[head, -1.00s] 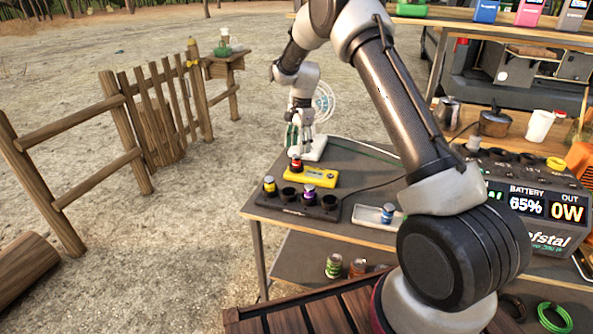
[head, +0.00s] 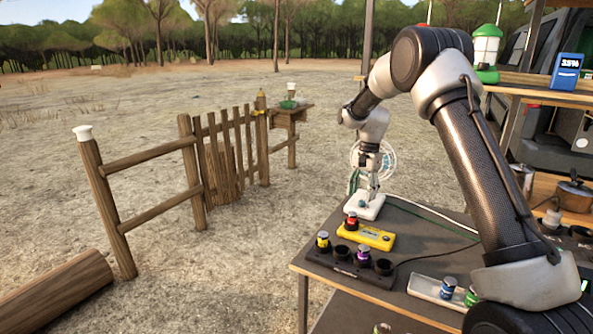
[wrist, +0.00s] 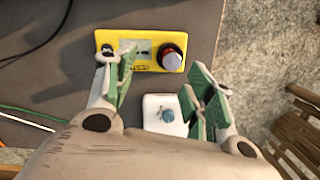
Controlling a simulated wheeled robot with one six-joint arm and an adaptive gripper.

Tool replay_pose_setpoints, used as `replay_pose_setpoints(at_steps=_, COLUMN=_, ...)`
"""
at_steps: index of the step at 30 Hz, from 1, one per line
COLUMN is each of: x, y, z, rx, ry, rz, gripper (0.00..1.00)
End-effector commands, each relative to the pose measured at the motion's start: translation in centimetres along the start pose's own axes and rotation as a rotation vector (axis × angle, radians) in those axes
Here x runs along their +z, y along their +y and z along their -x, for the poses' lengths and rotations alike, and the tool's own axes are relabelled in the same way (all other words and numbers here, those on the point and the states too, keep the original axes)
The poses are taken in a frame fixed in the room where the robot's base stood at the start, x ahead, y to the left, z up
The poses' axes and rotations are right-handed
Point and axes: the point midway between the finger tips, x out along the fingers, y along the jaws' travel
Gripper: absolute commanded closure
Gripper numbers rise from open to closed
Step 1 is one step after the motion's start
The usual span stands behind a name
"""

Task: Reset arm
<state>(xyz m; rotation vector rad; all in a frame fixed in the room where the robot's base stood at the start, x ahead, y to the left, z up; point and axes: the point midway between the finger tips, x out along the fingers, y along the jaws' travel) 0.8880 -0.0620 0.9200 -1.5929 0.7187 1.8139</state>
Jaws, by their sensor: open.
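My gripper (wrist: 165,95) is open and empty in the wrist view, its green-padded fingers spread apart. In the head view my gripper (head: 366,190) points down above the far left corner of the table, over a white device base (head: 364,207). The same white base (wrist: 168,113) shows between the fingers in the wrist view, with a small blue-grey knob on top. A yellow device (head: 367,236) with a red-banded, grey-topped canister lies nearer; the yellow device (wrist: 140,50) is ahead of the fingers in the wrist view.
A black holder (head: 350,264) carries yellow-banded and purple-banded canisters. A clear tray (head: 437,291) holds blue and green ones. A pot (head: 574,192) stands at right. A wooden fence (head: 160,170) stands left; open ground lies between it and the table (head: 310,271).

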Motion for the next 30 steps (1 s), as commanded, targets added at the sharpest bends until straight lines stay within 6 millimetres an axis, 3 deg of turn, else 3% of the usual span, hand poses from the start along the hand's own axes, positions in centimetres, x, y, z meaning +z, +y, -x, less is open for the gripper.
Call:
replay_pose_setpoints(at_steps=2, x=1.6, y=2.9, z=-0.8, rx=0.043, ry=-0.023, rz=0.136, gripper=0.47)
replay_pose_setpoints(at_steps=5, x=3.6, y=6.2, z=1.0, rx=0.060, ry=-0.024, rz=0.293, gripper=0.47)
replay_pose_setpoints(at_steps=11, x=7.5, y=12.6, z=5.5, rx=0.061, ry=-0.003, rz=0.523, gripper=0.47)
replay_pose_setpoints(at_steps=18, x=14.0, y=22.6, z=11.2, rx=0.039, ry=0.079, rz=0.768, gripper=0.47)
replay_pose_setpoints(at_steps=24, x=19.2, y=30.6, z=13.5, rx=0.008, ry=0.187, rz=0.873, gripper=0.47)
replay_pose_setpoints(at_steps=30, x=23.0, y=36.1, z=14.3, rx=-0.042, ry=0.323, rz=0.866, gripper=0.47)
